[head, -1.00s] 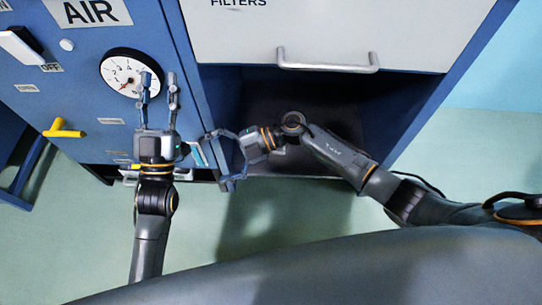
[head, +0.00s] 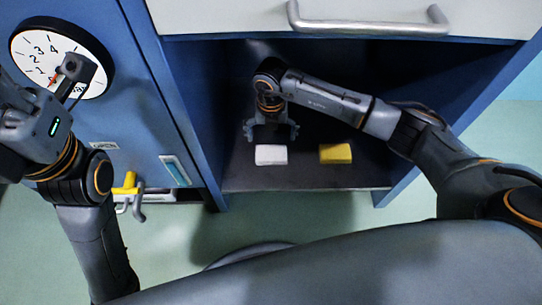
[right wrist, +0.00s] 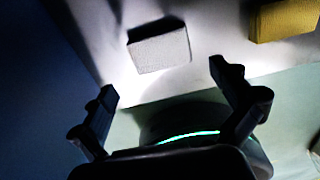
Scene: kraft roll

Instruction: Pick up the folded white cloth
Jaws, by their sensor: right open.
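The folded white cloth (head: 271,155) is a small pale block lying on the dark floor of the open bay. It also shows in the right wrist view (right wrist: 160,50), beyond the fingertips. My right gripper (head: 271,132) is inside the bay, just behind the cloth in the head view. In the right wrist view its two fingers (right wrist: 162,77) are spread wide with nothing between them. My left gripper (head: 40,100) is at the left edge, in front of the gauge panel. Part of it is cut off, so its jaw state is unclear.
A yellow block (head: 335,153) lies right of the cloth with a gap between. A drawer with a metal handle (head: 370,22) is above the bay. The blue panel at left carries a gauge (head: 58,50) and a yellow handle (head: 128,184). Blue walls bound the bay.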

